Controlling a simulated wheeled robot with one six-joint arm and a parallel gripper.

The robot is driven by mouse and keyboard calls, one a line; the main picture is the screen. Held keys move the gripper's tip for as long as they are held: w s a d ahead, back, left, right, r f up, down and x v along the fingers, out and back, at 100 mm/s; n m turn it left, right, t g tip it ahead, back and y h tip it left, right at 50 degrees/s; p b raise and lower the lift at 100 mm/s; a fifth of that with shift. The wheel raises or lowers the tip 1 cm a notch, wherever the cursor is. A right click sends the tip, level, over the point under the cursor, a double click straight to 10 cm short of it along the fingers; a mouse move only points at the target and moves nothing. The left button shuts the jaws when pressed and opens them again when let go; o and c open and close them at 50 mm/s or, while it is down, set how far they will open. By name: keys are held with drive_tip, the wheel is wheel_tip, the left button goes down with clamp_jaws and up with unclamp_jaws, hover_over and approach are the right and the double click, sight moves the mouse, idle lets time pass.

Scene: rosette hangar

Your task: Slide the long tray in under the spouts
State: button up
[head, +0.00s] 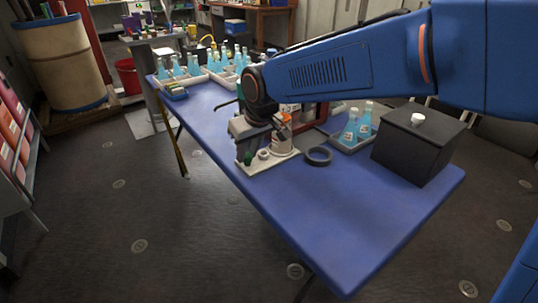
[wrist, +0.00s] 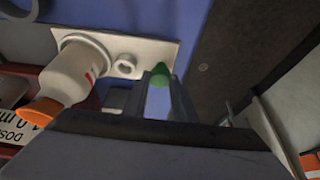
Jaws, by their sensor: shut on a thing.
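A long off-white tray (head: 270,164) lies on the blue table near its front edge. It carries a white bottle (wrist: 82,68) with an orange tip, a small white ring (wrist: 125,66) and a green peg (wrist: 160,74) at one end; the peg shows in the head view (head: 248,158) too. My gripper (wrist: 158,90) is over that end, its fingers shut on the green peg. A red-framed stand (head: 308,113) with a lettered label (wrist: 14,118) is behind the tray, partly hidden by my arm. I cannot clearly make out the spouts.
A dark ring (head: 318,155) lies right of the tray. A black box (head: 418,145) and a tray (head: 340,140) of blue flasks stand further right. Crates (head: 183,78) of blue bottles stand at the far left. The table's front right is clear.

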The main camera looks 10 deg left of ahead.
sight(286, 116)
drive_tip(key=shift+w, duration=0.1)
drive_tip(key=shift+w+d, duration=1.5)
drive_tip(key=shift+w, duration=0.25)
drive_tip(key=shift+w+d, duration=1.5)
drive_tip(key=shift+w, duration=0.2)
drive_tip(key=shift+w+d, duration=1.5)
drive_tip(key=shift+w, duration=0.25)
drive_tip(key=o, duration=0.8)
drive_tip(key=shift+r, duration=0.1)
drive_tip(key=shift+r, duration=3.4)
